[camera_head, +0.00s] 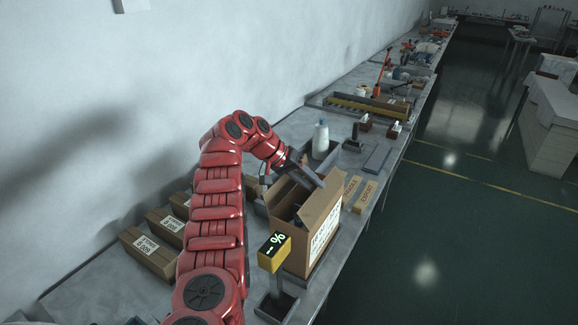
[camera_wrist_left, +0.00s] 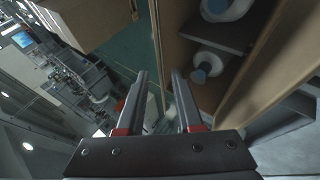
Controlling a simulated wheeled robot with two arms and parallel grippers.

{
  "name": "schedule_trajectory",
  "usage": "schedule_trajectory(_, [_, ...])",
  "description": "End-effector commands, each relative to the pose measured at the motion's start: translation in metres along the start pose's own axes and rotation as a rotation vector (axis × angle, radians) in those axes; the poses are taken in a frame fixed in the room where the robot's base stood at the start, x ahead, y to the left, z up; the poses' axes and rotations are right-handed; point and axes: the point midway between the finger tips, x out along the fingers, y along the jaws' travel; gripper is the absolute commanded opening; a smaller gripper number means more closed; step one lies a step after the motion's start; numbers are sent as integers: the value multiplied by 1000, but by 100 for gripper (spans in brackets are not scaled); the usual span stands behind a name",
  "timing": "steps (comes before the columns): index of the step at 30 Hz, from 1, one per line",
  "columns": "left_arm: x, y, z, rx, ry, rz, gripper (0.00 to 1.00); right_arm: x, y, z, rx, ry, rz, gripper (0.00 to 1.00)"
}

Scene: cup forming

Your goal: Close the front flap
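The open cardboard box (camera_head: 296,246) stands on the bench with a white label on its right side. A raised flap (camera_head: 329,207) stands up along that side; I cannot tell for sure which flap is the front one. My left gripper (camera_head: 316,181) reaches over the box top from behind. A brown cardboard panel (camera_wrist_left: 85,22) is at the upper left, apart from the fingers. White bottles with blue-grey caps (camera_wrist_left: 207,66) lie inside the box (camera_wrist_left: 265,75). My right gripper is not in view.
A yellow display (camera_head: 274,252) on a stand is close in front of the box. Small labelled cartons (camera_head: 150,256) line the wall side, and flat cartons (camera_head: 364,196) lie right of the box. A white bottle (camera_head: 320,140) stands behind it.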

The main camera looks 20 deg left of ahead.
Motion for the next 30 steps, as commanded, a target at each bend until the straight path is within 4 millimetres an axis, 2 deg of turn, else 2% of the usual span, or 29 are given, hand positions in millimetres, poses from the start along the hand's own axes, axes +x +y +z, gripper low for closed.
schedule_trajectory(1, [-11,-3,0,1,6,-1,35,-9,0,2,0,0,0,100])
schedule_trajectory(4, [-37,-4,0,-1,7,0,35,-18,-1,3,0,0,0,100])
schedule_trajectory(12, [-96,-1,1,-2,3,-2,35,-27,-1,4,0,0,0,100])
schedule_trajectory(13, [-104,1,-1,-3,2,0,35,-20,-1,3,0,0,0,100])
schedule_trajectory(17, [-124,0,0,-4,0,-1,35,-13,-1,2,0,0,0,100])
schedule_trajectory(19, [-136,2,-1,-4,0,-1,35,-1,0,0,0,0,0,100])
schedule_trajectory(24, [-148,0,0,-2,-1,-1,35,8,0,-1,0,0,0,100])
schedule_trajectory(30, [-149,-1,0,-1,-1,0,35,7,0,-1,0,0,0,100])
